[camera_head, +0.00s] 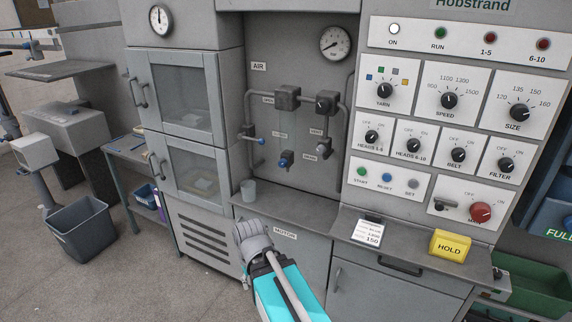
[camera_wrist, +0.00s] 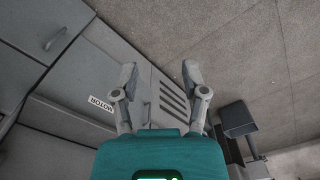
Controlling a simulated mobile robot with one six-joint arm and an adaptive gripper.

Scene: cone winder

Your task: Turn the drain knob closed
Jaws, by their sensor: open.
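The air panel (camera_head: 300,65) is in the recessed bay in the head view. Several small knobs sit on its pipes: a blue knob (camera_head: 286,160) low in the middle, a small blue one (camera_head: 261,140) at the left and a pale grey one (camera_head: 322,148) at the right. Their small labels are too blurred to read, so I cannot tell which is the drain knob. My gripper (camera_wrist: 160,76) is open and empty in the wrist view, with the lower cabinet fronts and floor beyond it. No panel knob shows there. In the head view my arm is below the bay, apart from the knobs.
A grey cup (camera_head: 248,190) stands on the bay's ledge at the left. A pressure gauge (camera_head: 335,42) is above the pipes. The control panel (camera_head: 440,125) and a yellow HOLD block (camera_head: 450,245) are at the right. A grey bin (camera_head: 82,232) stands on the floor.

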